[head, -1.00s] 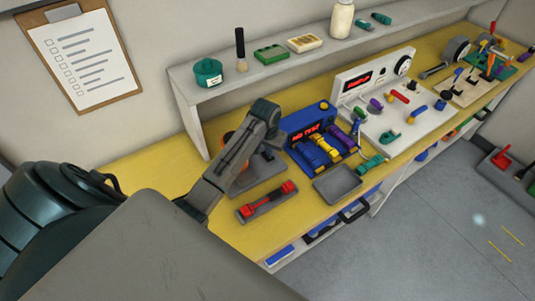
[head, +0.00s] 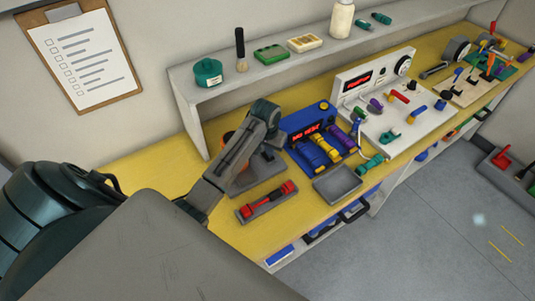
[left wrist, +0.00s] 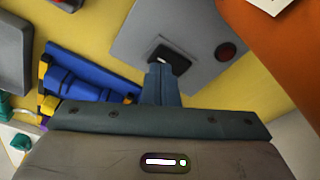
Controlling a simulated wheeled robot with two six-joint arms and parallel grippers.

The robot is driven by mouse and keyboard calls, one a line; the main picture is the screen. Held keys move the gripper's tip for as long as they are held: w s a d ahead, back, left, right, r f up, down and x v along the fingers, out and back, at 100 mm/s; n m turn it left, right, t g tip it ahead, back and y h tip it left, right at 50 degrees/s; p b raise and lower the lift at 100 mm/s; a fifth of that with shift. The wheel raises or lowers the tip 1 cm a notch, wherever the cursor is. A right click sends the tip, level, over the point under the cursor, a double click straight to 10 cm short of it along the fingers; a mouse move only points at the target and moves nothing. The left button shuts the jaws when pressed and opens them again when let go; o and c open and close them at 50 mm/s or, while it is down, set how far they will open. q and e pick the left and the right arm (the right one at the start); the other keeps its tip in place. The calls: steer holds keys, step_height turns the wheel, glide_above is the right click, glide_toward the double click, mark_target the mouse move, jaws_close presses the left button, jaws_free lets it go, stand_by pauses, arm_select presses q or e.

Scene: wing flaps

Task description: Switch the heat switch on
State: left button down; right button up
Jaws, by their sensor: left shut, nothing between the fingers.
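The heat switch looks to be the black rocker (left wrist: 170,57) on a grey plate (left wrist: 185,20) in the left wrist view. A dull dark red round lamp (left wrist: 225,50) sits beside it. In the head view the plate (head: 262,176) is partly hidden behind my left arm. My left gripper (left wrist: 162,72) is shut and empty, its fingertips at the near edge of the rocker; I cannot tell whether they touch. It also shows in the head view (head: 268,154). The blue unit (head: 308,125) has a red-lit display that seems to read "NO HEAT". My right gripper is not in view.
An orange object (left wrist: 285,45) stands close to the right of the plate in the left wrist view. A shelf (head: 195,90) overhangs behind.

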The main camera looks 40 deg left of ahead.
mark_target(270, 158)
arm_select(q)
steer(key=shift+f, duration=0.4)
steer(key=shift+f, duration=0.45)
stand_by(0.3)
steer(key=shift+r, duration=0.65)
steer(key=shift+r+p, duration=0.55)
steer(key=shift+r, duration=2.35)
steer(key=shift+f, duration=0.1)
